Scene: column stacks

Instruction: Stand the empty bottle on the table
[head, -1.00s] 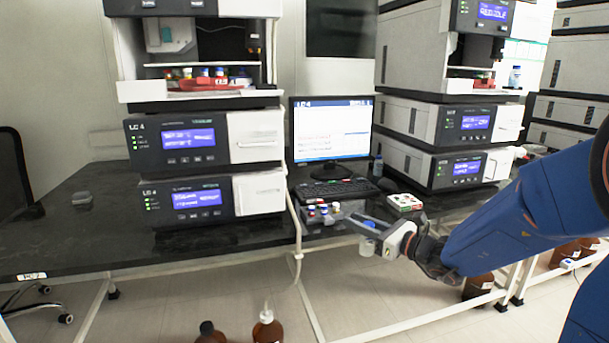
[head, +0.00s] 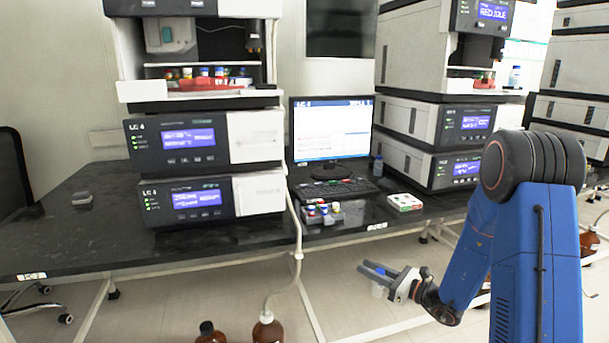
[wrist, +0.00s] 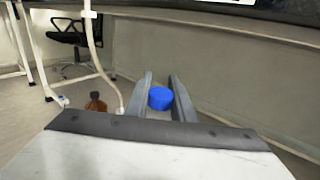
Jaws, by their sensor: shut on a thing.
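A small clear bottle (head: 378,291) with a blue cap is held in my gripper (head: 369,269) in the head view. My gripper's two grey fingers are shut on it, and it hangs roughly upright below them. In the wrist view the blue cap (wrist: 160,98) sits between the fingers (wrist: 160,82); the bottle's body is hidden there. Whether it is empty I cannot tell. The dark table (head: 95,238) runs across the head view. My gripper shows in front of and below its front edge, apart from it, over the floor.
A grey vial rack (head: 325,217), a white-and-red box (head: 404,202), a keyboard (head: 338,189) and a monitor (head: 332,128) stand on the table. Instrument stacks (head: 205,150) flank them. Brown bottles (head: 267,329) and a hanging tube are below the front edge.

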